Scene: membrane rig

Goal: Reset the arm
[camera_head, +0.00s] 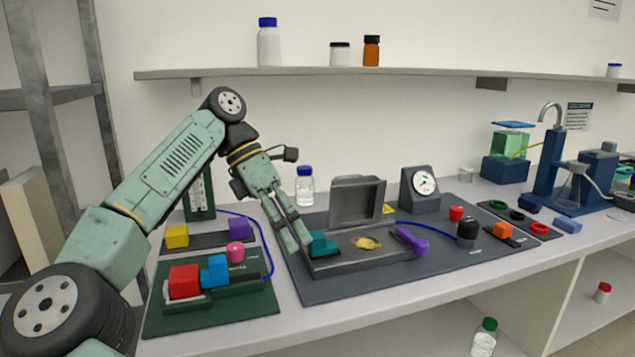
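My arm reaches in from the lower left and bends down over the bench. My gripper (300,247) points down at the left end of a grey open-lidded rig (390,256). Its fingertips are right beside a teal block (322,244) on that end. I cannot tell whether the fingers touch or grip this block. A purple lever-like piece (412,241) sits at the rig's right end. A yellowish patch (366,243) lies on the rig's flat top, and the lid (357,202) stands up behind.
A green base (215,316) with red and blue blocks is front left. A clear blue-capped bottle (305,187) stands behind the gripper. A gauge (422,187), black knob (467,232) and blue tube are to the right. A shelf (420,72) runs above.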

